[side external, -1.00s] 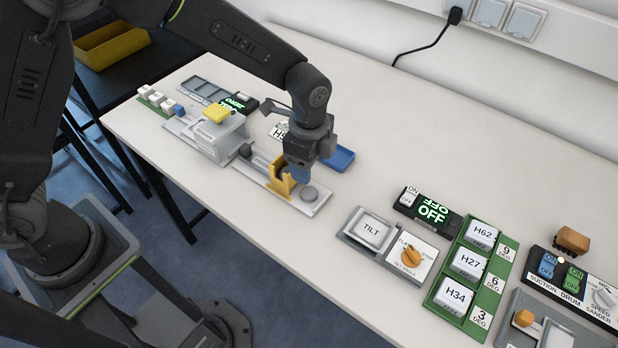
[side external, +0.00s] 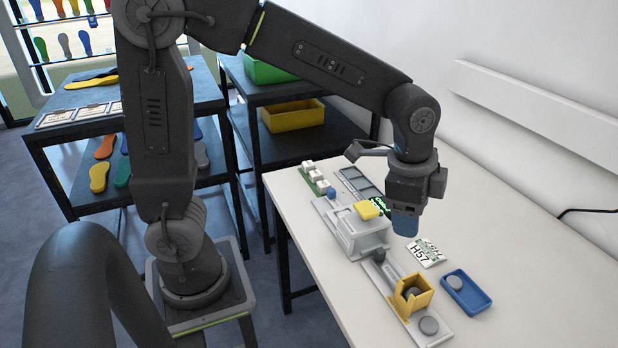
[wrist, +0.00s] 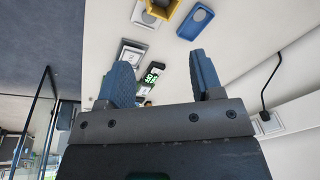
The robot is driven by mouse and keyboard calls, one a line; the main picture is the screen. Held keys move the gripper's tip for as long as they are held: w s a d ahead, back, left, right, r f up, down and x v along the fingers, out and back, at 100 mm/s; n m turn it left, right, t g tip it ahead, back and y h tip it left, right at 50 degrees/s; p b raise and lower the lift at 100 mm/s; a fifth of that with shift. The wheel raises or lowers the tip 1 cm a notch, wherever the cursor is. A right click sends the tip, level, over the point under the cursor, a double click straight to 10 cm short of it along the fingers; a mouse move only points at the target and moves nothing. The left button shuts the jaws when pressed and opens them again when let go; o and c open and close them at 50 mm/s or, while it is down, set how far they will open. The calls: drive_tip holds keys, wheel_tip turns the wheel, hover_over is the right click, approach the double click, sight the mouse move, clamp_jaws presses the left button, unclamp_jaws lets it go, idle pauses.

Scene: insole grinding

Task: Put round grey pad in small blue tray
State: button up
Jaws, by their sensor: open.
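A round grey pad (side external: 455,283) lies in the small blue tray (side external: 481,303), toward its left end. The tray also shows at the top of the wrist view (wrist: 208,14). My gripper (side external: 405,232) is raised above the table, behind the tray and to its left in the side view, apart from both. In the wrist view its two blue fingers (wrist: 159,65) stand wide apart with nothing between them.
A yellow holder (side external: 411,305) with a dark round piece inside stands on a grey plate beside the tray. Another grey disc (side external: 429,325) lies on that plate. A white H57 card (side external: 425,252) lies behind the tray. Table right of the tray is clear.

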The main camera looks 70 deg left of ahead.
drive_tip(key=s+a+r+n+t, duration=0.2)
drive_tip(key=s+a+r+n, duration=0.2)
drive_tip(key=s, duration=0.4)
drive_tip(key=shift+a+r+n, duration=0.4)
drive_tip(key=shift+a+n, duration=0.4)
drive_tip(key=shift+a, duration=0.15)
drive_tip(key=s+a+n, duration=0.1)
drive_tip(key=s, duration=0.1)
drive_tip(key=s+a+n+t, duration=0.1)
drive_tip(key=s+n, duration=0.2)
drive_tip(key=s, duration=0.1)
drive_tip(key=shift+s+a+t, duration=0.1)
drive_tip(key=shift+a+t, duration=0.2)
drive_tip(key=shift+a, duration=0.1)
drive_tip(key=shift+o, duration=0.9)
drive_tip(key=shift+s+a+f+n, duration=0.1)
drive_tip(key=shift+s+n, duration=0.15)
drive_tip(key=shift+n, duration=0.15)
